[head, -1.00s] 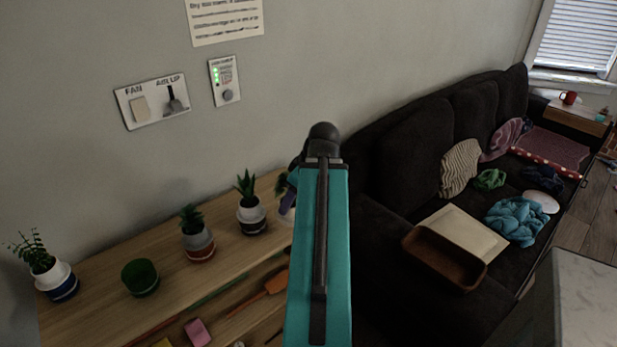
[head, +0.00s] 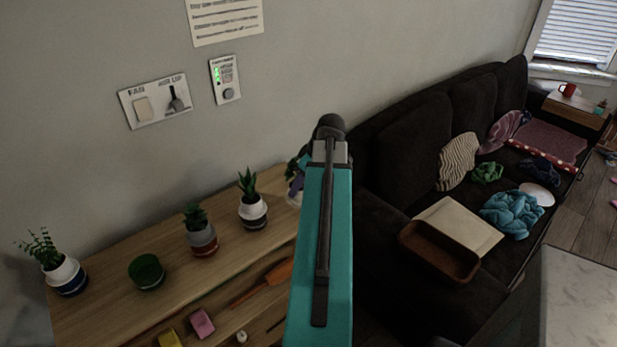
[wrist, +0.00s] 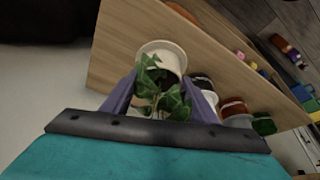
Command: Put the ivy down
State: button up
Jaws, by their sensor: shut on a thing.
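The ivy (wrist: 160,88) has green leaves and stands in a white pot (wrist: 163,54). In the wrist view, the two purple fingers of my gripper (wrist: 160,98) are shut on it from both sides. In the head view, my teal arm hides most of the gripper and plant. Only a purple finger and a little of the ivy (head: 291,168) show left of the arm, at the right end of the wooden shelf top (head: 110,322). I cannot tell whether the pot touches the wood.
A row of potted plants (head: 252,212) and a green pot (head: 146,272) stand on the shelf unit left of my gripper. An orange tool (head: 262,283) and small items lie on a lower level. A dark sofa (head: 400,150) with a brown tray (head: 440,252) is on the right.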

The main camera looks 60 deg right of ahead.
jog(key=w+d+p, duration=0.1)
jog(key=d, duration=0.5)
jog(key=shift+w+f+p, duration=0.2)
jog(key=shift+f+p, duration=0.1)
jog(key=shift+f, duration=0.1)
jog(key=shift+f+p, duration=0.8)
jog(key=shift+f, duration=0.85)
jog(key=o, duration=1.2)
jog(key=shift+f, duration=0.1)
jog(key=shift+r, duration=0.2)
